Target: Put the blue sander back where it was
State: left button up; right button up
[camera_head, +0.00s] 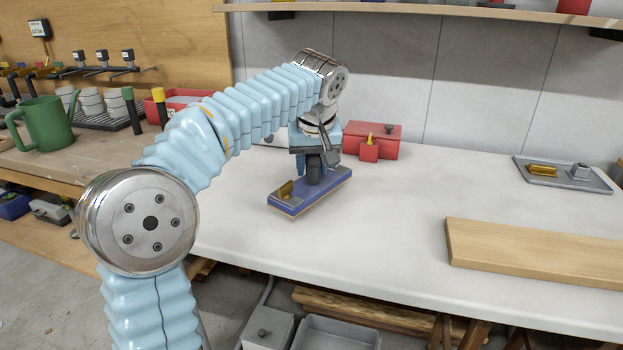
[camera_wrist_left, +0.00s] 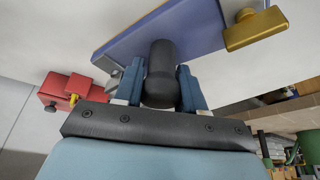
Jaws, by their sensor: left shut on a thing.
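The blue sander (camera_head: 318,191) is a flat blue block with a dark upright handle and a brass-coloured clamp at its near left end. My left gripper (camera_head: 314,160) is shut on the sander's dark handle from above. In the left wrist view the dark handle (camera_wrist_left: 160,75) sits between the two blue fingers of the left gripper (camera_wrist_left: 160,88), with the blue base beyond it. The sander is over the white worktop (camera_head: 400,215); I cannot tell whether it touches the surface. My right gripper is not in view.
A red box (camera_head: 372,141) stands behind the sander. A wooden board (camera_head: 535,253) lies at the right front and a grey tray (camera_head: 562,174) at the back right. A green can (camera_head: 47,124) stands on the left bench. The middle of the worktop is clear.

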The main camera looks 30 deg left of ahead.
aim_at(312, 176)
pick_arm(q)
jog(key=shift+w+a+f, duration=0.1)
jog(key=shift+f, duration=0.8)
jog(key=shift+w+a+f, duration=0.1)
jog(key=shift+f, duration=0.8)
jog(key=shift+f+b, duration=0.15)
jog(key=shift+b, duration=0.2)
jog(key=o, duration=1)
jog(key=shift+r, duration=0.35)
jog(key=p+v, duration=0.2)
jog(key=v, duration=0.9)
jog(key=shift+s+r, duration=0.15)
jog(key=shift+r, duration=0.15)
